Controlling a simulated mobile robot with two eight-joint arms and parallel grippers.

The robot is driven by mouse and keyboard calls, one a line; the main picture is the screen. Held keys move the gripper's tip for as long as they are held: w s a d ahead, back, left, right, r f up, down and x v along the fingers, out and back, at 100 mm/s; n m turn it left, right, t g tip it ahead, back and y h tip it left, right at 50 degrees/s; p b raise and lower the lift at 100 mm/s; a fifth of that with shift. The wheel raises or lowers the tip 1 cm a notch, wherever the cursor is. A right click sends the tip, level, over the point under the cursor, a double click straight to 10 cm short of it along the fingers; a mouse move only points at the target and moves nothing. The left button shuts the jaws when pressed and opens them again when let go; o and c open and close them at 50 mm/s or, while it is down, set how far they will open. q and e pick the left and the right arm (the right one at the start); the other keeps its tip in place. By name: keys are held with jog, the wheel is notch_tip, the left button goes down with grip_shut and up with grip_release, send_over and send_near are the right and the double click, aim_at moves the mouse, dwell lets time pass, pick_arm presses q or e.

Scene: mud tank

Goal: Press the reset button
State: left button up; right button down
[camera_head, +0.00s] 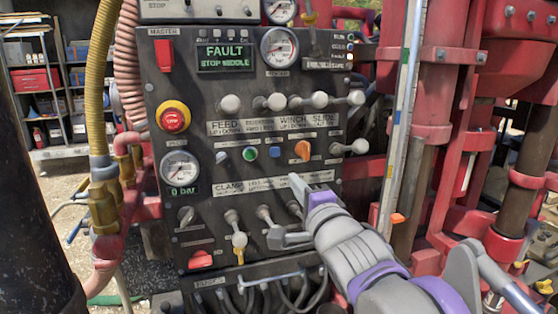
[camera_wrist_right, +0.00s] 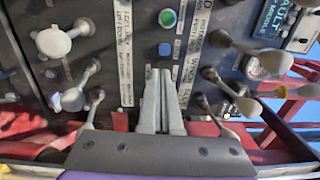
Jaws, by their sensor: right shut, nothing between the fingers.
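The control panel (camera_head: 225,120) carries a blue button (camera_head: 249,154) and a green button (camera_head: 274,151) side by side; their labels are too small to read, so I cannot tell which is reset. In the right wrist view the blue button (camera_wrist_right: 164,49) lies just beyond the fingertips and the green button (camera_wrist_right: 167,18) farther off. My right gripper (camera_head: 297,184) is shut and empty, in front of the panel, below and right of both buttons. In the wrist view its fingers (camera_wrist_right: 160,74) are together, with no visible contact with a button. My left gripper is not in view.
A display (camera_head: 224,57) reads FAULT, STOP MIDDLE. A red stop button (camera_head: 173,119) with a yellow collar sits at left above a gauge (camera_head: 180,171) reading 0 bar. An orange knob (camera_head: 302,150) and several levers (camera_head: 276,101) stick out around the buttons. Hoses (camera_head: 100,100) hang left.

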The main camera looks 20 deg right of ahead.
aim_at(275, 154)
jog(key=w, duration=0.3)
jog(key=w+p, duration=0.1)
jog(key=w, duration=0.3)
jog(key=w+p, duration=0.1)
jog(key=w, duration=0.3)
jog(key=shift+a+r, duration=0.2)
jog(key=shift+r, duration=0.1)
jog(key=shift+w+f, duration=0.15)
jog(key=shift+w, duration=0.4)
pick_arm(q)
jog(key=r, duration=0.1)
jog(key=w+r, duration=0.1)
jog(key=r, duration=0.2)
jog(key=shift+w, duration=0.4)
pick_arm(e)
jog(key=shift+s, duration=0.1)
jog(key=shift+w, duration=0.5)
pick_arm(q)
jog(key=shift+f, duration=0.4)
pick_arm(e)
jog(key=shift+r, duration=0.3)
